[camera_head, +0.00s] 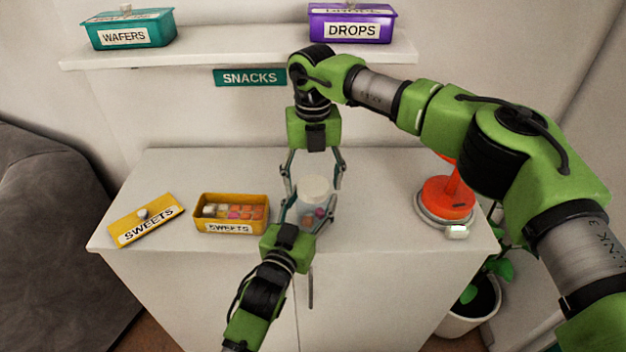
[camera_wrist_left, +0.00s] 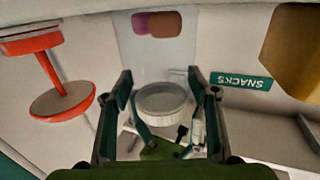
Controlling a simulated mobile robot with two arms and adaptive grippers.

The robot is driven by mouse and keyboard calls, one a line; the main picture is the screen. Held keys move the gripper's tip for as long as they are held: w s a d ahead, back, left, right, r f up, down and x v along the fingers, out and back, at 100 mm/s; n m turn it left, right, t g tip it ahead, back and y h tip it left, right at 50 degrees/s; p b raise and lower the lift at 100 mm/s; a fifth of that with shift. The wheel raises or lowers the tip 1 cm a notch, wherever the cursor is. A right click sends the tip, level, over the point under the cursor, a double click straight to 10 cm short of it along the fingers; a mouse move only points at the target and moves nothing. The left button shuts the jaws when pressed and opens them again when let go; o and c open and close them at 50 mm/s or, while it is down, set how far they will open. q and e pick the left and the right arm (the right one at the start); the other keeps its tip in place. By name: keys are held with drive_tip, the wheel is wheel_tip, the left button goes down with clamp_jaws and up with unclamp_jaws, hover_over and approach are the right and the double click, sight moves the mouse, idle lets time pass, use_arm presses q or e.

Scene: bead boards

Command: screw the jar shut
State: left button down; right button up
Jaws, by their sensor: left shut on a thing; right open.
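The jar (camera_head: 309,213) is clear, with a few coloured sweets low inside, and stands upright on the white cabinet top. The round white lid (camera_head: 315,186) sits at its top; how tightly it is seated I cannot tell. My left gripper (camera_head: 308,208) is shut on the jar's sides from the front. In the left wrist view the lid (camera_wrist_left: 161,98) and the jar's clear wall (camera_wrist_left: 155,58) show between my fingers, with pink and orange sweets behind. My right gripper (camera_head: 313,172) points down from above, open, its fingers at either side of the lid with gaps visible.
A yellow SWEETS box (camera_head: 231,228) of sweets stands left of the jar, its yellow lid (camera_head: 146,220) lying beside it. An orange stand (camera_head: 447,198) is at the right. A teal WAFERS box (camera_head: 130,30) and purple DROPS box (camera_head: 351,24) sit on the wall shelf (camera_head: 240,46).

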drive_tip(key=shift+r, duration=2.2)
drive_tip(key=shift+c, duration=0.3)
drive_tip(key=n, duration=0.2)
drive_tip(key=r+n, duration=0.1)
drive_tip(key=n, duration=0.2)
drive_tip(key=shift+a+r+n, duration=0.1)
drive_tip(key=shift+r+n, duration=0.2)
drive_tip(key=shift+r, duration=0.1)
drive_tip(key=n, duration=0.2)
drive_tip(key=r+n, duration=0.1)
drive_tip(key=n, duration=0.3)
drive_tip(key=shift+r, duration=0.35)
drive_tip(key=shift+f, duration=4)
